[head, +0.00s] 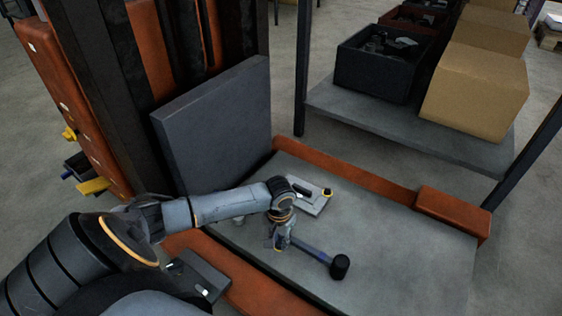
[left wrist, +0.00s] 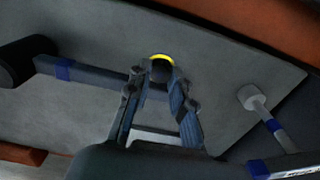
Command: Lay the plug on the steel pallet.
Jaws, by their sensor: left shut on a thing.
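My left gripper (head: 280,246) points down over the grey steel pallet (head: 410,250), left of its middle. In the left wrist view its fingers (left wrist: 160,82) close in on the plug (left wrist: 161,66), a dark round piece with a yellow rim. The plug sits between the fingertips, over the grey surface (left wrist: 215,70). I cannot tell whether it touches the pallet. In the head view the plug is mostly hidden by the fingers. My right gripper is not in view.
A mallet (head: 340,266) with a black head lies just right of the gripper. A light plate (head: 312,207) with small dark and yellow parts lies behind it. Orange rails (head: 350,178) edge the pallet. Its right part is clear. A shelf (head: 400,130) holds boxes behind.

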